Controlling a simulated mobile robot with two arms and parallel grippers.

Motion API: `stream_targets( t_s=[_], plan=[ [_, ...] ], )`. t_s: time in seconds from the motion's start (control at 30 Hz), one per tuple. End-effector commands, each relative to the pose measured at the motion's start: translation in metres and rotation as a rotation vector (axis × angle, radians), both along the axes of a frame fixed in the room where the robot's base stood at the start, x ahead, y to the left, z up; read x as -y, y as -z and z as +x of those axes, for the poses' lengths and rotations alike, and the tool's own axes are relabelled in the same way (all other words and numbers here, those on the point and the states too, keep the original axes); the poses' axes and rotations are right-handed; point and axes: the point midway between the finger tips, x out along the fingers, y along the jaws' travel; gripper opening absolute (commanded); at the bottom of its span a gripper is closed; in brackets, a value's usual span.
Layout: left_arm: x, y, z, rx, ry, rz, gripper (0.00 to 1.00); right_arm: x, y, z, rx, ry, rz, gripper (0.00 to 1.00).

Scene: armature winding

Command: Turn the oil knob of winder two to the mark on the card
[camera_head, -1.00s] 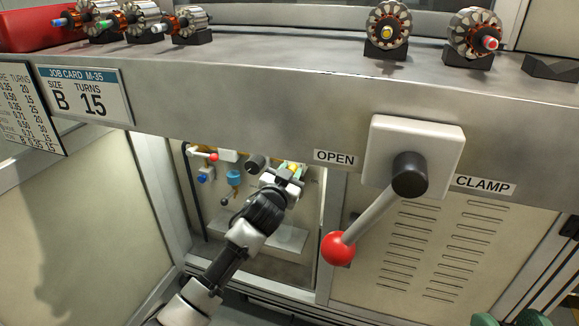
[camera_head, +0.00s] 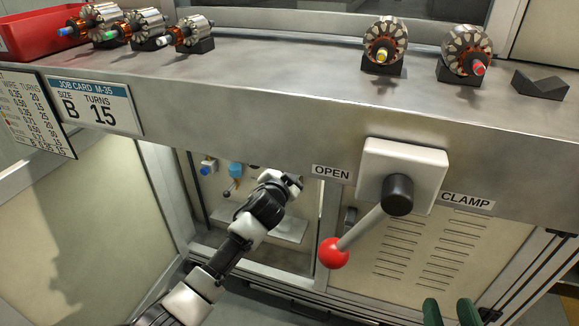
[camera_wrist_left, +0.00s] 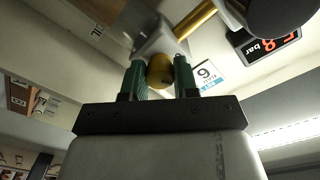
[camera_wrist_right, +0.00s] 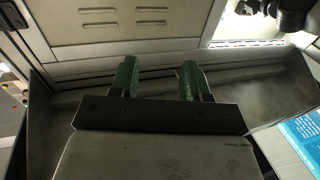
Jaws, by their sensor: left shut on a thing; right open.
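My left gripper (camera_head: 292,182) reaches into the recess below the bench, where its fingertips are hard to see. In the left wrist view its green fingers (camera_wrist_left: 160,80) are shut on a rounded brass-coloured knob (camera_wrist_left: 160,71), one finger on each side. A small white card (camera_wrist_left: 207,75) with a blue strip and a large digit, 6 or 9 as seen, stands just right of the knob. No mark on the knob is readable. My right gripper (camera_head: 450,312) is at the bottom right of the head view. It is open and empty, its fingers also apart in the right wrist view (camera_wrist_right: 158,82).
A clamp lever with a red ball (camera_head: 333,253) hangs from the bench front, right of my left gripper. A job card (camera_head: 96,105) reads B 15. Armatures (camera_head: 384,42) stand on the bench top. A red display (camera_wrist_left: 272,45) reads in bar near the knob.

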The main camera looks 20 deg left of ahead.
Motion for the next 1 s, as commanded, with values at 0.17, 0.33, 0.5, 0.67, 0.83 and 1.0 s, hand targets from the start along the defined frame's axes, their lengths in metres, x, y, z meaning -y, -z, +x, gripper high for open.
stream_targets(
  t_s=[0.17,0.33,0.5,0.67,0.83,1.0],
  plan=[
    [0.001,0.000,0.000,0.002,0.001,0.006,0.06,0.000,0.001,0.000,-0.011,0.001,-0.003,0.47],
    [0.001,0.000,0.000,0.002,0.001,0.005,0.06,0.000,0.001,0.000,-0.010,0.001,-0.002,0.47],
    [0.001,0.000,0.000,0.001,0.001,0.005,0.45,0.000,0.001,0.000,-0.009,0.001,-0.002,0.47],
    [0.000,0.000,0.000,0.001,0.001,0.005,0.55,0.000,0.001,0.000,-0.008,0.001,-0.002,0.47],
    [0.000,0.000,0.000,0.000,0.000,0.005,0.55,0.000,0.000,0.000,-0.008,0.000,-0.002,0.47],
    [0.000,0.000,-0.010,0.000,0.001,0.005,0.55,0.003,0.010,-0.001,-0.080,0.005,-0.021,0.47]
  ],
)
